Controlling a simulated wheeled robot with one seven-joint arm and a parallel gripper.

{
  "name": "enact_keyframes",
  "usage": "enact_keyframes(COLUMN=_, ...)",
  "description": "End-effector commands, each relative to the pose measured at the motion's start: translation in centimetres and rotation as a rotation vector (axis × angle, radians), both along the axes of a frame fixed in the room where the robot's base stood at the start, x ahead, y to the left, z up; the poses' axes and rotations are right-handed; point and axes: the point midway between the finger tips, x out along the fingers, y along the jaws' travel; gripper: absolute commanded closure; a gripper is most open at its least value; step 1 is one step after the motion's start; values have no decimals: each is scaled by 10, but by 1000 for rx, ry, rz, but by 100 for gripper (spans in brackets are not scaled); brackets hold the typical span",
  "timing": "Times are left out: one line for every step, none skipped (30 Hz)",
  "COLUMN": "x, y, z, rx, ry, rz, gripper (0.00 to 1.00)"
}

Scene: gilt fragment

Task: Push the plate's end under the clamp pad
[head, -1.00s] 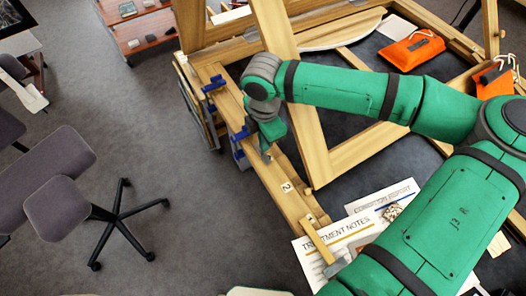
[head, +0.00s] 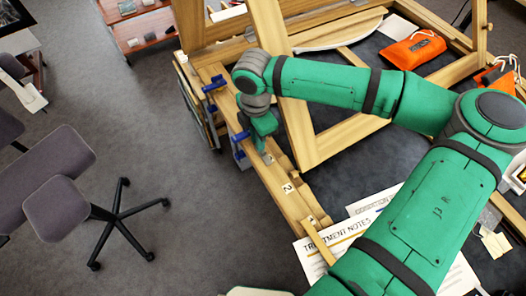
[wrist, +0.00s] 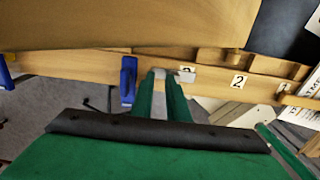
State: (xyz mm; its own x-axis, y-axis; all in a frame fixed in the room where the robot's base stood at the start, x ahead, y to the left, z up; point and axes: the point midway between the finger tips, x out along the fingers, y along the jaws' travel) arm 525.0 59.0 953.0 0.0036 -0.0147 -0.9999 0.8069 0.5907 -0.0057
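My gripper (wrist: 160,78) is at the wooden beam (head: 273,185), close to its number 3 label (wrist: 187,71). Its two green fingers run side by side with a narrow gap, and a small grey piece shows at their tips. I cannot tell whether this is the plate or the fingertips, nor whether anything is gripped. A blue clamp (wrist: 128,80) stands just left of the fingers in the wrist view; it also shows in the head view (head: 241,136). A second blue clamp (head: 213,83) sits farther up the beam. No clamp pad or plate's end can be clearly made out.
A wooden easel-like frame (head: 285,90) rises beside the beam. Treatment notes (head: 345,240) lie near the beam's lower end, and an orange pouch (head: 412,50) lies at the back. The floor left of the beam is open up to an office chair (head: 75,208).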

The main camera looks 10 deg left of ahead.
Motion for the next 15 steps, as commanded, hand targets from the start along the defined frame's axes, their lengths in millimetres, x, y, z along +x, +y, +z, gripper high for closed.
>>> enact_keyframes(x=-6, y=4, z=-9, rx=16, ry=15, rz=4, gripper=100)
enact_keyframes(x=-6, y=3, z=-8, rx=17, ry=15, rz=3, gripper=100)
enact_keyframes(x=-6, y=3, z=-8, rx=19, ry=14, rz=2, gripper=100)
enact_keyframes(x=-6, y=2, z=-8, rx=19, ry=14, rz=2, gripper=100)
enact_keyframes(x=-6, y=2, z=-8, rx=18, ry=12, rz=1, gripper=100)
enact_keyframes(x=-5, y=2, z=-7, rx=19, ry=11, rz=1, gripper=100)
enact_keyframes(x=-5, y=1, z=-7, rx=19, ry=11, rz=0, gripper=100)
enact_keyframes(x=-5, y=1, z=-7, rx=20, ry=11, rz=0, gripper=100)
enact_keyframes(x=-4, y=1, z=-7, rx=19, ry=10, rz=-1, gripper=100)
enact_keyframes(x=-4, y=1, z=-7, rx=19, ry=9, rz=-1, gripper=100)
enact_keyframes(x=-4, y=1, z=-7, rx=19, ry=9, rz=-1, gripper=100)
enact_keyframes(x=-4, y=0, z=-7, rx=19, ry=9, rz=-2, gripper=100)
enact_keyframes(x=-4, y=0, z=-7, rx=19, ry=9, rz=-2, gripper=100)
enact_keyframes(x=-4, y=0, z=-7, rx=18, ry=8, rz=-2, gripper=100)
enact_keyframes(x=-3, y=0, z=-7, rx=18, ry=7, rz=-3, gripper=100)
